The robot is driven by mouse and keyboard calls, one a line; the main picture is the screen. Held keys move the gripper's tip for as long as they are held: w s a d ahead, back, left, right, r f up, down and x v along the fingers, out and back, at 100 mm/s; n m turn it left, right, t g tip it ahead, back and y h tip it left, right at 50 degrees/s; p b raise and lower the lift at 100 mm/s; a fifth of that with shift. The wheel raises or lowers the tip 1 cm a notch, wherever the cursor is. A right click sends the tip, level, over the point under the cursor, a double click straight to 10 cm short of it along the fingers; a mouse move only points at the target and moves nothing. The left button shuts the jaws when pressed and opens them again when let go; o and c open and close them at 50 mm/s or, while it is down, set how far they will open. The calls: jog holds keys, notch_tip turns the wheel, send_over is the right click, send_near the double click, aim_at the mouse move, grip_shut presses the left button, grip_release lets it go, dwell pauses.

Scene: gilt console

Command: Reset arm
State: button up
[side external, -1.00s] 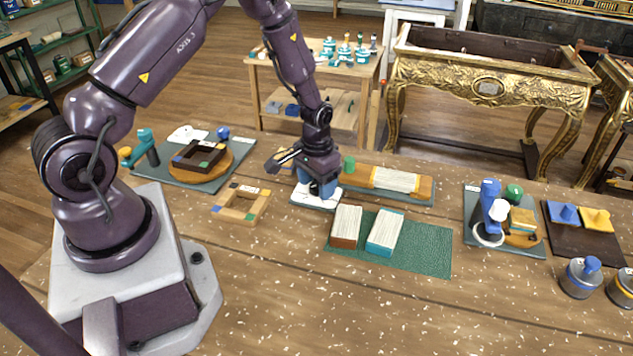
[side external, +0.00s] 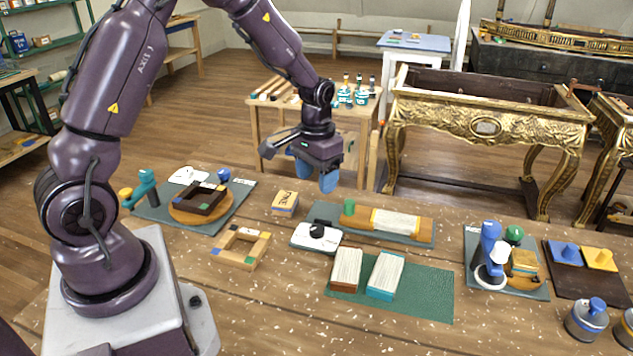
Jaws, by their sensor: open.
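My gripper (side external: 316,177) hangs in the air above the back part of the workbench, its two blue fingers apart with nothing between them. Below it, a small white pad with a black knob (side external: 316,236) rests on the bench, clear of the fingers. My arm rises from its base at the left and arches over to the gripper.
Two bound blocks (side external: 346,269) lie on a green mat (side external: 425,290). A square wooden frame (side external: 240,246), a small box (side external: 285,202) and a round board (side external: 232,200) are nearby. The bench front is mostly clear.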

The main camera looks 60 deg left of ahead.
jog(key=s+d+r+m+t, duration=0.1)
jog(key=s+d+r+t, duration=0.1)
jog(key=s+d+r, duration=0.3)
jog(key=s+d+r+m+t, duration=0.1)
jog(key=s+d+r+t, duration=0.2)
jog(key=s+r, duration=1)
jog(key=d+r, duration=0.2)
jog(key=d, duration=0.1)
jog(key=shift+d+m+t, duration=0.15)
jog(key=shift+m+t, duration=0.15)
jog(key=shift+m, duration=0.1)
